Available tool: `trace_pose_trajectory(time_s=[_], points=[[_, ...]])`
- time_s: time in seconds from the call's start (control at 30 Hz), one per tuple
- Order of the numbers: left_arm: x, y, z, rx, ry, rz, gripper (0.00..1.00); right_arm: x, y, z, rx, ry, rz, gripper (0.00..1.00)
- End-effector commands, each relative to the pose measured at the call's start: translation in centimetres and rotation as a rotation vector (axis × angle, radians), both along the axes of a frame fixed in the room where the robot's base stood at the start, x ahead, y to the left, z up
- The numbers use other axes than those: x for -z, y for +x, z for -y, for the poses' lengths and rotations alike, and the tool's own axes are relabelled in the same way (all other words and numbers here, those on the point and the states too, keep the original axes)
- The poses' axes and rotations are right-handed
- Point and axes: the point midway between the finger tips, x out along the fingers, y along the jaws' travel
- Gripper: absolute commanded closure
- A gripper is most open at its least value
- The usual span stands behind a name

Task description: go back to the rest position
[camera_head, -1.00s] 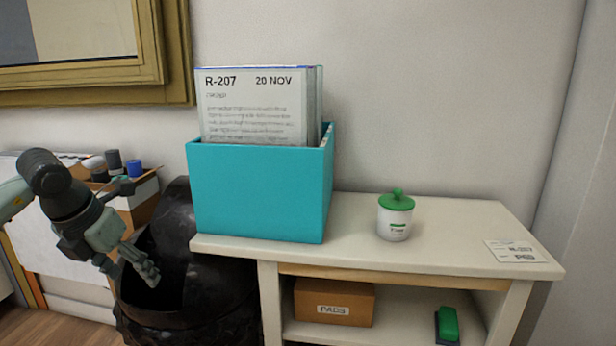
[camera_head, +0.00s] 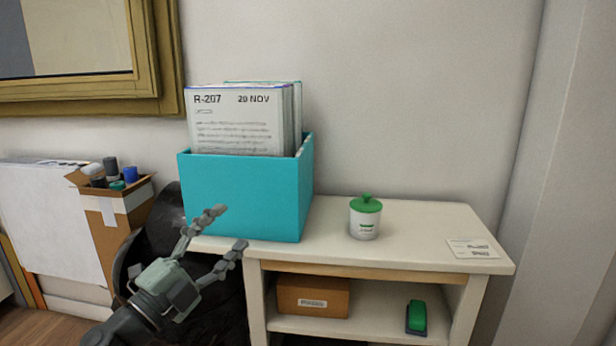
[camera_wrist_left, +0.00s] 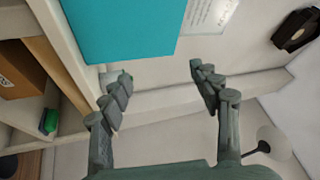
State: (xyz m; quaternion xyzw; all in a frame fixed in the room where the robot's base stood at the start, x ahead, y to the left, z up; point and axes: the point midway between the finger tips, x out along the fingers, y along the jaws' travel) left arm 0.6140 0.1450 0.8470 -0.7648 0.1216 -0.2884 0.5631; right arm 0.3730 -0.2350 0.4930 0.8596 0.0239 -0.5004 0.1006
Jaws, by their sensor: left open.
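My left gripper (camera_head: 226,230) is in front of the lower left part of the teal box in the head view. Its two fingers are spread apart and point up and to the right, with nothing between them. The left wrist view shows the same open, empty fingers (camera_wrist_left: 160,75), with the teal box (camera_wrist_left: 120,25) beyond them at the top. My right gripper is in neither view.
The teal box (camera_head: 240,195) holds papers headed R-207 (camera_head: 240,125) on a white shelf unit (camera_head: 400,255). A PADS box (camera_head: 313,296) and green item (camera_head: 416,316) sit below.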

Motion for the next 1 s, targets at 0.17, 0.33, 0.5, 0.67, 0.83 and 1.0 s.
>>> trace_pose_trajectory(time_s=[0.17,0.33,0.5,0.67,0.83,1.0], points=[[10.2,0.3,-9.2,-0.395,-0.373,-0.381,0.37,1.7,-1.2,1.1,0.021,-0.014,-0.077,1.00],[21.4,-4.4,-13.9,-0.674,-0.555,-0.732,0.37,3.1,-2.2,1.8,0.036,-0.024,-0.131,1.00],[31.4,-12.7,-15.2,-0.899,-0.663,-1.090,0.37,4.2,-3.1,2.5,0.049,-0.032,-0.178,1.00],[37.6,-21.1,-14.2,-1.045,-0.710,-1.392,0.37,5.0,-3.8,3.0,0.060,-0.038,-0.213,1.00],[40.5,-27.0,-12.8,-1.120,-0.724,-1.590,0.37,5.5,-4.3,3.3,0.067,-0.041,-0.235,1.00],[41.1,-28.7,-12.4,-1.139,-0.726,-1.649,0.37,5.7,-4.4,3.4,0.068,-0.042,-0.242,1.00]])
